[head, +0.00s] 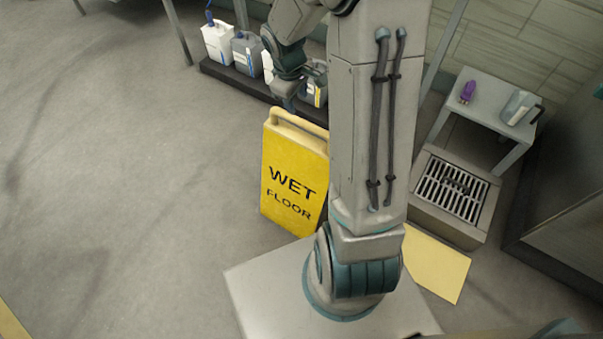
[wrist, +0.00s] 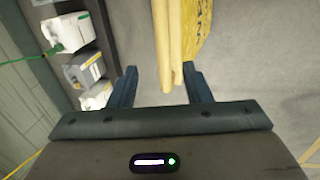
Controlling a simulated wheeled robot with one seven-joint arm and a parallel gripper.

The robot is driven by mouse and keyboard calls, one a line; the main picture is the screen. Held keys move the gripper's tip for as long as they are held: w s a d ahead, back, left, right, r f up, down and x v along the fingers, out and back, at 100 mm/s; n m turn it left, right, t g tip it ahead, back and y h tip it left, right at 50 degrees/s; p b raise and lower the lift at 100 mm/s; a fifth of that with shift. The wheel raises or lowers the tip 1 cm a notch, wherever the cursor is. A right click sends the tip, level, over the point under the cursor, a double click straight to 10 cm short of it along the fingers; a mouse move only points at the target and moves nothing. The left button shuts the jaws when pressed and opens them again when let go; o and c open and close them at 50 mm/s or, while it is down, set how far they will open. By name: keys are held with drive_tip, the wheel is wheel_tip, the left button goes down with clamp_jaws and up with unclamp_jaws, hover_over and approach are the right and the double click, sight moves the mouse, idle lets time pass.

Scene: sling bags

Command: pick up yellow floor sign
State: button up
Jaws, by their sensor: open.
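The yellow floor sign (head: 290,172) stands upright on the floor in the head view, with "WET FLOOR" on its face and a handle loop at the top. My arm hides its right edge. My gripper (head: 289,103) is just above the sign's top handle. In the wrist view, my gripper (wrist: 166,84) is open, with its two dark fingers apart. The yellow sign's top edge (wrist: 165,45) shows between and beyond the fingers, nearer the right finger. I cannot tell whether a finger touches it.
Several jugs (head: 246,52) stand on a low dark shelf (head: 228,78) behind the sign. A small grey table (head: 481,100) holds a purple bottle (head: 467,91) and a clear pitcher (head: 518,107). A floor drain grate (head: 452,188) lies at right. The floor at left is clear.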

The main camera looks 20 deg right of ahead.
sight(302, 121)
drive_tip(key=f, duration=0.2)
drive_tip(key=f+b, duration=0.1)
drive_tip(key=f, duration=0.1)
drive_tip(key=d+f, duration=0.1)
drive_tip(key=f, duration=0.1)
drive_tip(key=shift+w+b, duration=0.25)
drive_tip(key=shift+b, duration=0.05)
drive_tip(key=f, duration=0.1)
drive_tip(key=f+b, duration=0.1)
drive_tip(key=f, duration=0.1)
drive_tip(key=d+f+b, duration=0.1)
drive_tip(key=f, duration=0.1)
drive_tip(key=shift+s+f, duration=0.15)
drive_tip(key=shift+f, duration=0.05)
drive_tip(key=shift+r, duration=0.1)
clamp_jaws()
drive_tip(key=shift+r, duration=0.1)
idle(0.5)
